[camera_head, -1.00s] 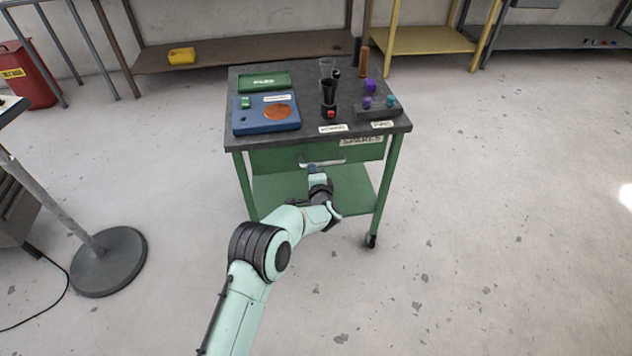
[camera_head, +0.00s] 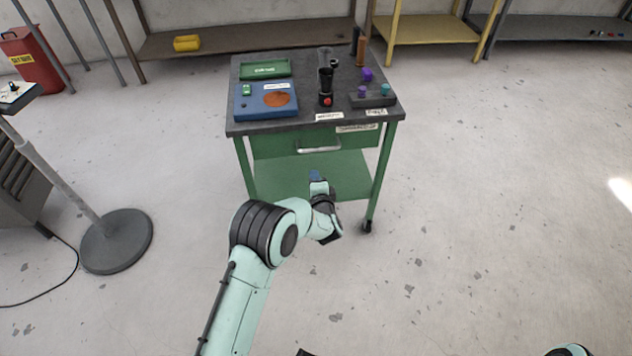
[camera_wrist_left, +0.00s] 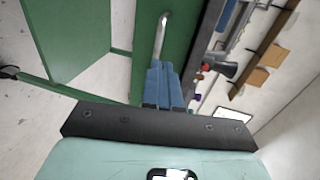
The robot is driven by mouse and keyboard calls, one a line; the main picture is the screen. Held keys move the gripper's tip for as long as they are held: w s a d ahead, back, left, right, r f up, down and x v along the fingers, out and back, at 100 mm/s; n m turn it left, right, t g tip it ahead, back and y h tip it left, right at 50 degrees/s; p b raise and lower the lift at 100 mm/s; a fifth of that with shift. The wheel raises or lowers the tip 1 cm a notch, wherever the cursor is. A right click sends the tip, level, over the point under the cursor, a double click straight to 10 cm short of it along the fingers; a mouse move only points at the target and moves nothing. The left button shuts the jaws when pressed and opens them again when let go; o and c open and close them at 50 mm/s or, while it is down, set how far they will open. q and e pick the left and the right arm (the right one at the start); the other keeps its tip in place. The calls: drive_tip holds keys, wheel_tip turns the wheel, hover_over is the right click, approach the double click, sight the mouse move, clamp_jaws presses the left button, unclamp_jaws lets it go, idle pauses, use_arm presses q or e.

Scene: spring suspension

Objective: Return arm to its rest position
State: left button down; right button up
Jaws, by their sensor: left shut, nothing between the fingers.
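My left arm reaches up from the bottom of the head view. Its left gripper (camera_head: 316,176) is in front of the green cart, below the drawer handle (camera_head: 318,149), and looks apart from it. In the left wrist view the blue fingers of the left gripper (camera_wrist_left: 165,84) are together with nothing between them. The drawer handle (camera_wrist_left: 161,36) shows beyond the fingertips there. The drawer (camera_head: 285,145) looks closed. A small piece of mint-coloured arm shows at the bottom right edge of the head view; no right gripper shows.
The cart's dark top (camera_head: 300,121) holds a blue box (camera_head: 262,109), a green tray (camera_head: 265,68), a black grinder-like cup (camera_head: 325,82) and a small rack (camera_head: 373,101). A round-based stand (camera_head: 117,242) is at left. The floor (camera_head: 480,230) to the right is clear.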

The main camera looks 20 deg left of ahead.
use_arm(q)
drive_tip(key=shift+v, duration=1.15)
drive_tip(key=s+d+f+n+g+h, duration=0.3)
drive_tip(key=s+f+n+g+h, duration=0.1)
drive_tip(key=s+f, duration=0.7)
drive_tip(key=s+d+f+n+g+h, duration=0.3)
drive_tip(key=s+f+n+h, duration=0.1)
drive_tip(key=s+f, duration=0.7)
drive_tip(key=s+d+f+n+g+h, duration=0.1)
drive_tip(key=s+d+n+g+h, duration=0.2)
drive_tip(key=s, duration=0.7)
drive_tip(key=s+d+f+n+g+h, duration=0.1)
drive_tip(key=s+d+f+n+g, duration=0.25)
drive_tip(key=s, duration=0.65)
wheel_tip(320, 180, up, 14)
drive_tip(key=d+p, duration=0.2)
drive_tip(key=p, duration=1)
drive_tip(key=shift+n+p, duration=0.35)
drive_tip(key=shift+d+f+g, duration=0.1)
drive_tip(key=shift+g, duration=0.15)
